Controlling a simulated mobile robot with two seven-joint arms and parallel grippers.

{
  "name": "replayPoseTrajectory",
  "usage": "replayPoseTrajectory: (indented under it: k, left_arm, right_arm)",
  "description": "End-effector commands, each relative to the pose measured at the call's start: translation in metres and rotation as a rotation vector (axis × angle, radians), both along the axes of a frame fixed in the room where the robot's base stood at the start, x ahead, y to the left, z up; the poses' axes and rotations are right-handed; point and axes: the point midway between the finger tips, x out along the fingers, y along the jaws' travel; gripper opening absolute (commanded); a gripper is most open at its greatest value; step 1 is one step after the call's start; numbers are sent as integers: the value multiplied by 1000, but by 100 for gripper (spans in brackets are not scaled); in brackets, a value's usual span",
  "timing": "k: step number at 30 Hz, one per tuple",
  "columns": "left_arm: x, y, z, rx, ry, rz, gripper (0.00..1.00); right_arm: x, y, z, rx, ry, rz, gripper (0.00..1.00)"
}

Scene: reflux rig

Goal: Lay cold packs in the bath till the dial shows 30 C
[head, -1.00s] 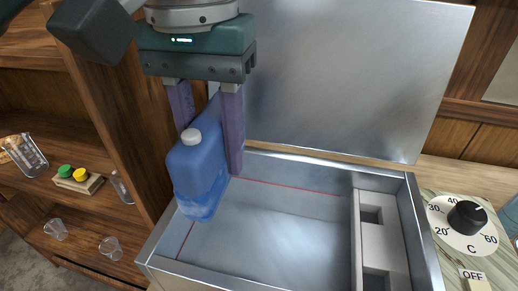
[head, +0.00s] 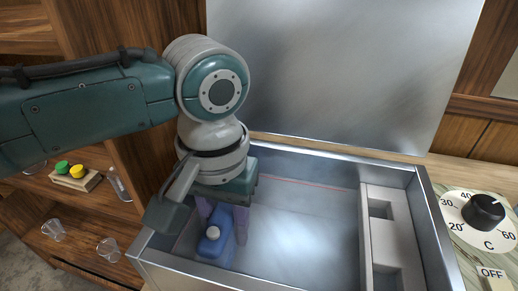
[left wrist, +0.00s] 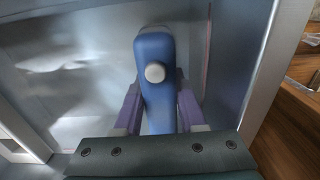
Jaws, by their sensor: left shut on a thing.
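My left gripper (head: 222,225) is shut on a blue cold pack (head: 214,247) with a white cap, inside the left part of the metal bath (head: 300,225). In the left wrist view the pack (left wrist: 156,85) is between the purple fingers (left wrist: 157,112). The dial (head: 483,218), marked 20 to 60 C, is right of the bath; its black knob's white mark points to the upper right, between 40 and 60. My right gripper is out of view.
A light slotted rack (head: 385,235) lines the bath's right side. A metal panel (head: 330,75) stands behind the bath. An OFF switch (head: 492,273) is below the dial. Left shelves hold green and yellow caps on a block (head: 75,178) and clear beakers (head: 108,248).

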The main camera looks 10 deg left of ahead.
Motion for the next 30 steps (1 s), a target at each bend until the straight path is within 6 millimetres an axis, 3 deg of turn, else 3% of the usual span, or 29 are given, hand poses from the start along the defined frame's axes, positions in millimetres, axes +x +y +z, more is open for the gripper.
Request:
replayPoseTrajectory:
  k: [6,7,10,20,23,30]
  left_arm:
    - [0,0,-2,-1,0,0,0]
    - [0,0,-3,0,0,0,41]
    - [0,0,-2,0,0,0,52]
    - [0,0,4,-1,-1,0,52]
    - [1,0,18,-3,-2,0,52]
    - [1,-1,73,-3,-4,-1,52]
  right_arm:
    - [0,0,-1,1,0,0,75]
    - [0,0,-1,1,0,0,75]
    - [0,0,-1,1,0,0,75]
    - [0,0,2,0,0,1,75]
    - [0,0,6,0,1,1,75]
    - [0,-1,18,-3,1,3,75]
